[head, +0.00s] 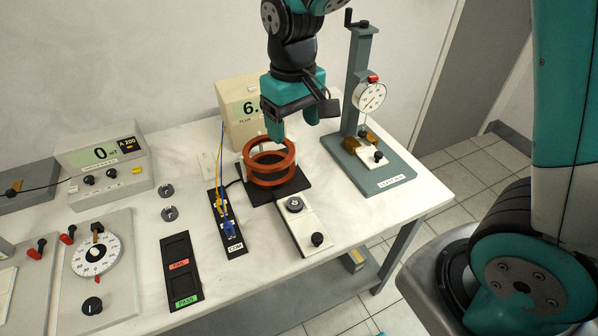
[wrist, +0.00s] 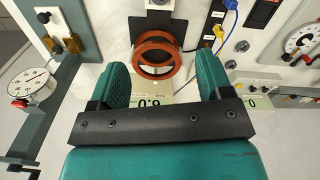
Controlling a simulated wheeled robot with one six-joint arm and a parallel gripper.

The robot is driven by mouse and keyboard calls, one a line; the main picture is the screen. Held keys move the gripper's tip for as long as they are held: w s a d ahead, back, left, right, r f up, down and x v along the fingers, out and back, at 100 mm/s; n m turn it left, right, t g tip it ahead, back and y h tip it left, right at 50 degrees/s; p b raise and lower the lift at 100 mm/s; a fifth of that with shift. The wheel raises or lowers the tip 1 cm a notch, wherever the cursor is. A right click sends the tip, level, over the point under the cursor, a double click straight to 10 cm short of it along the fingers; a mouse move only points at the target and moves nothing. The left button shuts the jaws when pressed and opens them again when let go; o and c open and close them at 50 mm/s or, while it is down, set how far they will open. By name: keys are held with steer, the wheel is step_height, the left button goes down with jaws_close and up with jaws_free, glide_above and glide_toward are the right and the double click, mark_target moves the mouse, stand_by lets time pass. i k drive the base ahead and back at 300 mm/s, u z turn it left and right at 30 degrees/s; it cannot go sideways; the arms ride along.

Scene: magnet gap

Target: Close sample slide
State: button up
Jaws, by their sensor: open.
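The sample slide (head: 308,226) is a white plate with a black knob (head: 317,239) at its front end and a grey disc sample (head: 295,204) near its back end. It sticks out toward the table's front edge from the black base of the orange coil pair (head: 270,163). My gripper (head: 296,122) is open and empty, above and behind the coils, apart from the slide. In the wrist view, the coils (wrist: 157,56) show beyond the spread fingers (wrist: 164,80), and only the slide's back end shows at the top edge; its knob is out of frame.
A dial-gauge stand (head: 358,110) rises at the right, close to my gripper. A meter box (head: 242,108) stands behind the coils. A strip with blue and yellow plugs (head: 228,228) lies left of the slide, then a PASS/FAIL tray (head: 180,270). Space right of the slide is clear.

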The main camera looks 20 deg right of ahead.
mark_target(304, 219)
steer(key=k, duration=0.9)
